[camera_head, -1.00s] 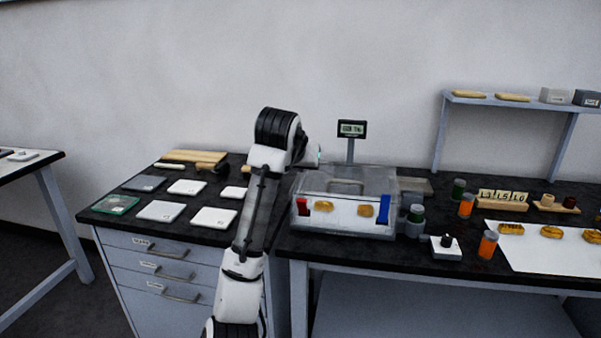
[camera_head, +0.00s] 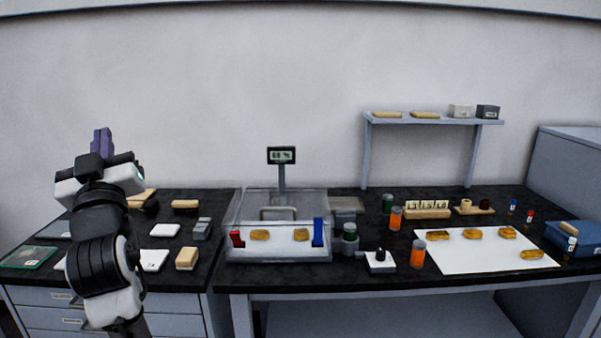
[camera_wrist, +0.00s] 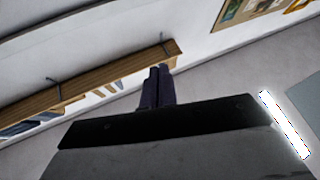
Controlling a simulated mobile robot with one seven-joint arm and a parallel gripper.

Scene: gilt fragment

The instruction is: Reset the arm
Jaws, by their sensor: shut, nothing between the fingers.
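My arm is folded up at the left of the head view, raised above the left bench. My gripper (camera_head: 102,140) points upward there, its dark purple fingers close together. In the wrist view my gripper (camera_wrist: 158,72) shows its two fingers side by side, shut with nothing between them. Behind it the wrist view shows the tilted room, with a wooden shelf (camera_wrist: 100,85) on the wall and a bright light strip (camera_wrist: 285,125). No part of the gripper touches anything in view.
A clear box (camera_head: 278,252) with gilt pieces stands mid-bench by a small display (camera_head: 281,155). A white sheet (camera_head: 480,262) with several gilt fragments lies right, near orange-lidded jars (camera_head: 417,254). A wall shelf (camera_head: 433,119) and a blue box (camera_head: 575,238) are farther right.

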